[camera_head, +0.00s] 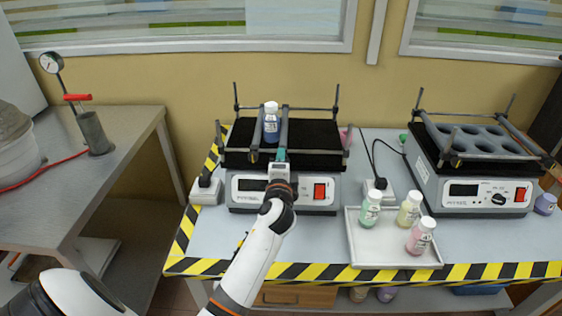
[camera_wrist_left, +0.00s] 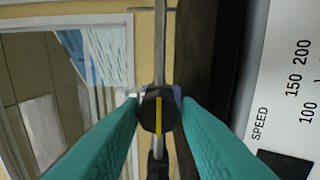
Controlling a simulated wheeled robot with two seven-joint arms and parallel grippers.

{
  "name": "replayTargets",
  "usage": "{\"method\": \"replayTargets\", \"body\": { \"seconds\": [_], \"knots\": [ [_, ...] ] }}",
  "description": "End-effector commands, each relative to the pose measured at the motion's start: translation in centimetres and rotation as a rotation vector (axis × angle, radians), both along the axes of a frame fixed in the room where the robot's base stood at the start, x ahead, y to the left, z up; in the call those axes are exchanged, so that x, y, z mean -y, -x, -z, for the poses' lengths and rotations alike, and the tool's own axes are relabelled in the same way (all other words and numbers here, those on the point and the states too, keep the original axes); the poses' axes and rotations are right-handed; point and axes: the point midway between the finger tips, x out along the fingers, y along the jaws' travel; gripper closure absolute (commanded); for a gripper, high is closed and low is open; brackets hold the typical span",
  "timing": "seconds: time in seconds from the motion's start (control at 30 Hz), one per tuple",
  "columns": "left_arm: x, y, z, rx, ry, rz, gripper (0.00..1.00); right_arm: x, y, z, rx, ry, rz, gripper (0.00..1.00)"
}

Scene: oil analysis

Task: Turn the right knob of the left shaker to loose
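The left shaker (camera_head: 247,188) stands on the table, with a black platform and two clamp bars on top. Its right knob is hidden by my left gripper in the head view. In the left wrist view a black knob (camera_wrist_left: 158,112) with an upright yellow mark sits between the fingertips. My left gripper (camera_head: 281,154) is at the front end of the shaker's right bar, and its teal fingers (camera_wrist_left: 160,100) lie on both sides of the knob. The gap about matches the knob's width; I cannot tell whether they press on it. My right gripper is not in view.
A bottle with blue liquid (camera_head: 271,124) stands between the left shaker's bars. A tray (camera_head: 390,255) with three bottles lies to the right. The right shaker (camera_head: 470,192) stands beyond it. A grey side table (camera_head: 75,185) is at the left.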

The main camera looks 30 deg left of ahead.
Motion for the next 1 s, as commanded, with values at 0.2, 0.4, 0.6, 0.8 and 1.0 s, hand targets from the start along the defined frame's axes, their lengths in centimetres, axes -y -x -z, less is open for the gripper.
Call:
{"method": "replayTargets", "body": {
  "seconds": [0.2,0.4,0.6,0.8,1.0],
  "knots": [
    [0.0,0.0,0.0,-0.001,-0.001,0.000,0.53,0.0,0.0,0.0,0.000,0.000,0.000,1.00],
    [0.1,0.2,0.0,0.000,-0.002,0.000,0.53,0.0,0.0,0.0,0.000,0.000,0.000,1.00],
    [1.6,2.5,0.2,-0.002,-0.001,0.001,0.53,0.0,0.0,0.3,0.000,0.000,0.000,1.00],
    [3.9,6.3,0.2,-0.002,0.001,0.001,0.53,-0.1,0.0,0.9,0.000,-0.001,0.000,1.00],
    [5.6,9.1,0.2,-0.002,0.000,0.001,0.53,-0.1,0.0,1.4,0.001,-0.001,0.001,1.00]
  ]
}}
